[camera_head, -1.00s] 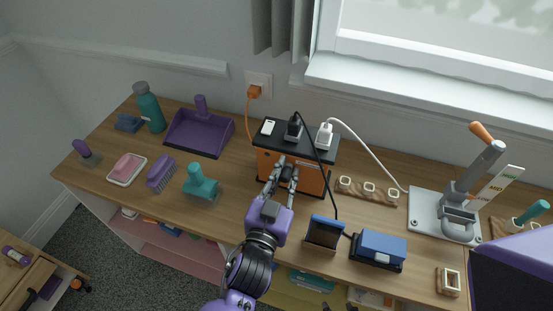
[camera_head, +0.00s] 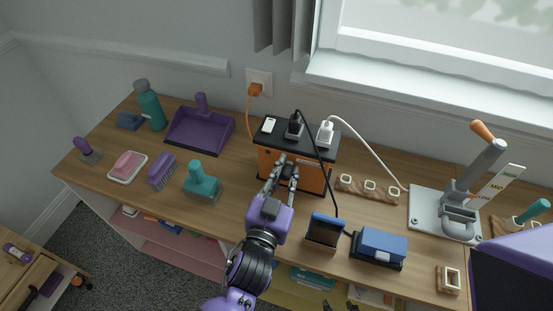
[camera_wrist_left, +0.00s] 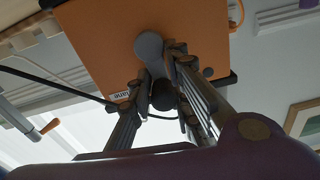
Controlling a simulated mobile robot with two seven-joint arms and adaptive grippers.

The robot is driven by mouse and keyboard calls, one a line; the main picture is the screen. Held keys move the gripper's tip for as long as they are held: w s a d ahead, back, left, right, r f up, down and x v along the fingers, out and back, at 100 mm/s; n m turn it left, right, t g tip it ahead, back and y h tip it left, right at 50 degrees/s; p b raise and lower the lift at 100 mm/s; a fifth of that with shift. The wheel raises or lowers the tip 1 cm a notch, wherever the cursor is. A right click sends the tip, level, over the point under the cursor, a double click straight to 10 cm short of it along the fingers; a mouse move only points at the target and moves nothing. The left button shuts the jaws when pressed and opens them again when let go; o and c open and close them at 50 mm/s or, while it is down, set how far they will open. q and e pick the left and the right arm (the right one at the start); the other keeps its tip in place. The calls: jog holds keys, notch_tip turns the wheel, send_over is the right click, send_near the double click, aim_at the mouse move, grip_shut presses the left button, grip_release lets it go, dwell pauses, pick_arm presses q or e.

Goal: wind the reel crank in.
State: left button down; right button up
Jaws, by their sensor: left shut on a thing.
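The cord reel (camera_head: 318,178) is an orange box with a black top, standing at the back of the wooden bench under the wall outlet. In the left wrist view its orange face (camera_wrist_left: 95,50) fills the upper middle. The crank (camera_wrist_left: 148,46) shows there as a grey round hub on that face, with a dark knob (camera_wrist_left: 163,97) between my fingers. My left gripper (camera_head: 278,170) is at the front of the reel, shut on the crank knob. My fingers hide most of the crank in the head view. My right gripper is not in view.
An orange cord (camera_head: 249,118) runs from the reel to the wall outlet. Black and white plugs sit on its top. A blue-topped device (camera_head: 378,246) and a dark stand (camera_head: 323,232) are close on the right. A teal brush (camera_head: 202,182) is to the left.

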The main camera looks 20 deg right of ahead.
pick_arm(q)
jog(key=shift+s+d, duration=0.25)
jog(key=shift+d, duration=0.1)
jog(key=c, duration=1.5)
grip_release()
jog(key=shift+s+d, duration=0.1)
jog(key=shift+c, duration=0.2)
jog(key=shift+a, duration=0.25)
jog(key=shift+s+a, duration=0.2)
jog(key=shift+s, duration=0.05)
jog(key=v, duration=1.1)
jog(key=shift+c, duration=0.5)
